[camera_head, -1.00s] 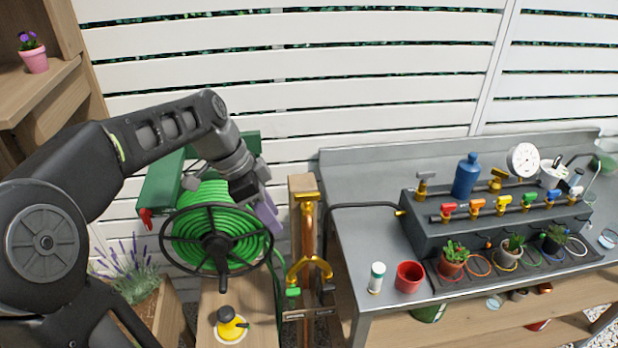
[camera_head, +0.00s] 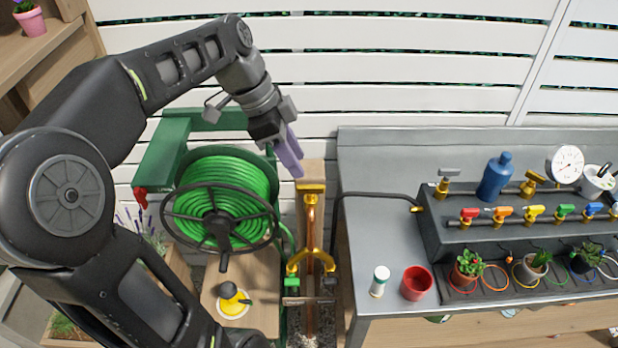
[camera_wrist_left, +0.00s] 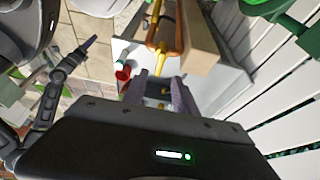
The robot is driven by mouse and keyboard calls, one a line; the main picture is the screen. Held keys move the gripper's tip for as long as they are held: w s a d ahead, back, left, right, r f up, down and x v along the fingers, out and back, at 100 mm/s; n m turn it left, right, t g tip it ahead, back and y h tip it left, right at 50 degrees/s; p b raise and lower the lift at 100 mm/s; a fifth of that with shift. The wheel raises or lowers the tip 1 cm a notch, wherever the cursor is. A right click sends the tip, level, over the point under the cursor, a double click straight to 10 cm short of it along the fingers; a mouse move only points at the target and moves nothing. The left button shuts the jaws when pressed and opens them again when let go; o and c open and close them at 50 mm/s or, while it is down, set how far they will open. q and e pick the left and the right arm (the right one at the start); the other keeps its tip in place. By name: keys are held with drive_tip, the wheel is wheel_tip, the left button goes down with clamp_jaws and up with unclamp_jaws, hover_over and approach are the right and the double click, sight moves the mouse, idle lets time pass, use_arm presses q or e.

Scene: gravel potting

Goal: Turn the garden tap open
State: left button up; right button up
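The brass garden tap (camera_head: 311,187) sits at the top of a copper pipe on a wooden post, between the hose reel and the bench. Below it is a yellow two-way fork (camera_head: 310,262) with a green piece on its left leg. My left gripper (camera_head: 295,165) is just above and left of the tap, pointing down at it, apart from it. Its two purple-grey fingers show spread and empty in the left wrist view (camera_wrist_left: 160,93), with brass fittings (camera_wrist_left: 163,47) beyond them. A dark jointed arm at the left there seems to be my right one; its gripper is too unclear to judge.
A green hose reel (camera_head: 220,200) with a black wheel stands left of the post. The grey bench (camera_head: 375,225) on the right holds a red cup (camera_head: 416,283), a white bottle (camera_head: 380,281), a blue bottle (camera_head: 496,177) and a manifold with coloured valves. A slatted fence stands behind.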

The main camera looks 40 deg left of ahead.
sight(311, 186)
use_arm(q)
drive_tip(key=p+x, duration=0.1)
drive_tip(key=x, duration=0.6)
clamp_jaws()
idle(0.3)
